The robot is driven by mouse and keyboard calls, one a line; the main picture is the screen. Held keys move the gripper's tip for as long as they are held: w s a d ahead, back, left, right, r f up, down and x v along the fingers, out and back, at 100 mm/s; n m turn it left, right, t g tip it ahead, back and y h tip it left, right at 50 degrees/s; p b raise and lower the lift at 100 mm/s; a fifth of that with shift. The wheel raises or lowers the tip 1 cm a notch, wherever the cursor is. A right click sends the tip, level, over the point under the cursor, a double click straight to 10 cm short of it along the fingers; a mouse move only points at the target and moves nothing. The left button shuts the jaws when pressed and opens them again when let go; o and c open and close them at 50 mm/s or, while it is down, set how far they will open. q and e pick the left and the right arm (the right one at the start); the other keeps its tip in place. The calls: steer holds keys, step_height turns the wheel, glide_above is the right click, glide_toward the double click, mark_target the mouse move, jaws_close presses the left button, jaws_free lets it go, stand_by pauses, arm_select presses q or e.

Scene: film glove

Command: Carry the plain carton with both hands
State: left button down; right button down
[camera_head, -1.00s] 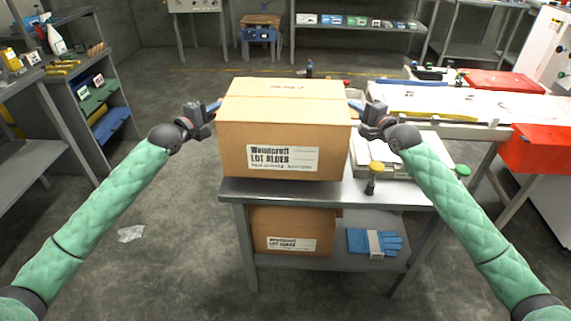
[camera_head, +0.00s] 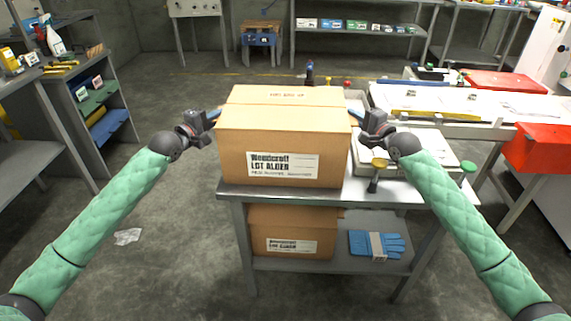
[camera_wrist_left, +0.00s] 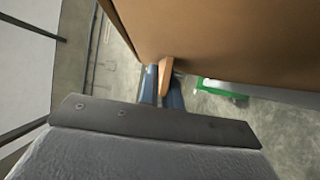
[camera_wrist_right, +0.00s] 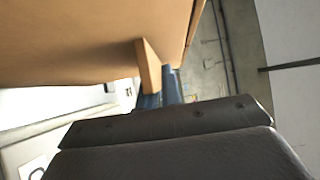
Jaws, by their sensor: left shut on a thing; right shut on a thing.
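A brown carton (camera_head: 283,145) with a white "LOT ALDER" label is upright over the left part of the metal table (camera_head: 400,190). I cannot tell whether its bottom touches the tabletop. My left gripper (camera_head: 213,116) is at its left side, shut on a small tan tab on that side, which shows between the blue fingers in the left wrist view (camera_wrist_left: 166,75). My right gripper (camera_head: 358,114) is at its right side, shut on a matching tab, seen in the right wrist view (camera_wrist_right: 149,66). The carton hides the table's far left part.
A similar labelled carton (camera_head: 290,232) and blue gloves (camera_head: 378,245) lie on the table's lower shelf. Shelving (camera_head: 95,110) is at left. Floor at left is open, with crumpled litter (camera_head: 128,236).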

arm_select(q)
steer(key=c, duration=1.6)
jaws_free()
arm_select(e)
steer(key=c, duration=1.6)
jaws_free()
arm_select(q)
steer(key=shift+s+a, duration=0.1)
arm_select(e)
steer(key=shift+f, duration=0.1)
steer(key=shift+s+d, duration=0.1)
steer(key=shift+s, duration=0.05)
arm_select(q)
steer(key=v, duration=1.1)
steer(key=shift+s+a, duration=0.2)
steer(key=shift+s, duration=0.15)
arm_select(e)
steer(key=v, duration=1.1)
steer(key=shift+s+d, duration=0.15)
steer(key=shift+s, duration=0.2)
steer(key=shift+f, duration=0.1)
